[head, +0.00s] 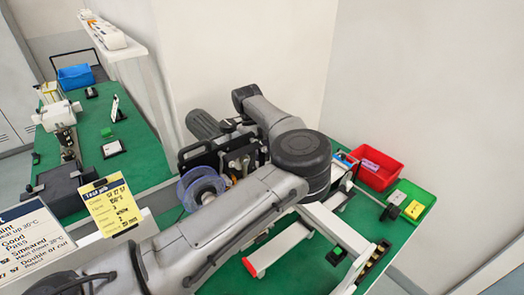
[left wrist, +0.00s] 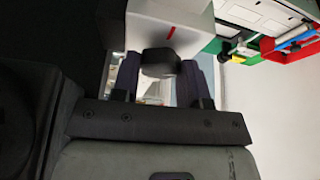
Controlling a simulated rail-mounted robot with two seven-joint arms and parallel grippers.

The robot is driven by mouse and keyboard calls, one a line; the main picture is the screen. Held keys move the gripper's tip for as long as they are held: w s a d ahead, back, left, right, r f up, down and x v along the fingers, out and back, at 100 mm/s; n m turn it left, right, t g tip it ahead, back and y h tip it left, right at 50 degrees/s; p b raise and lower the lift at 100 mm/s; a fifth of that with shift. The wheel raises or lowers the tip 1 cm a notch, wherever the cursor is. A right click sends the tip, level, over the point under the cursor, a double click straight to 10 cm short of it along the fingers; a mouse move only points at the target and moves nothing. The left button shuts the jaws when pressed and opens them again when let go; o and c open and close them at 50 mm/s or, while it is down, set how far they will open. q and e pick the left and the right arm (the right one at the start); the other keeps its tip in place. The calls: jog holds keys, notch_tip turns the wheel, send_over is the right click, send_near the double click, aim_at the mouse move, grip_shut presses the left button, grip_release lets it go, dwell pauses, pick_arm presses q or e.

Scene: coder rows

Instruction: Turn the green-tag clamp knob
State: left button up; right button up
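In the left wrist view a dark knob (left wrist: 159,62) sits at the lower edge of a white housing (left wrist: 168,25) with a short red mark on it. The two fingers of my left gripper (left wrist: 160,72) stand on either side of this knob, with no clear gap between them and its sides. I see no green tag on this knob. In the head view my left arm crosses the middle and hides its gripper and whatever is under it. My right gripper is in neither view.
A red bin (head: 378,169) and a green tray (head: 413,204) stand at the right of the green bench. A blue spool (head: 201,187) and a yellow card (head: 111,207) are near my arm. Another green bench (head: 135,160) stands at the left.

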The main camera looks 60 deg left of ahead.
pick_arm(q)
jog(key=o, duration=0.4)
jog(key=shift+o, duration=0.2)
jog(key=p+v, duration=0.1)
jog(key=v, duration=1.2)
jog(key=shift+a+r, duration=0.2)
jog(key=shift+r, duration=0.15)
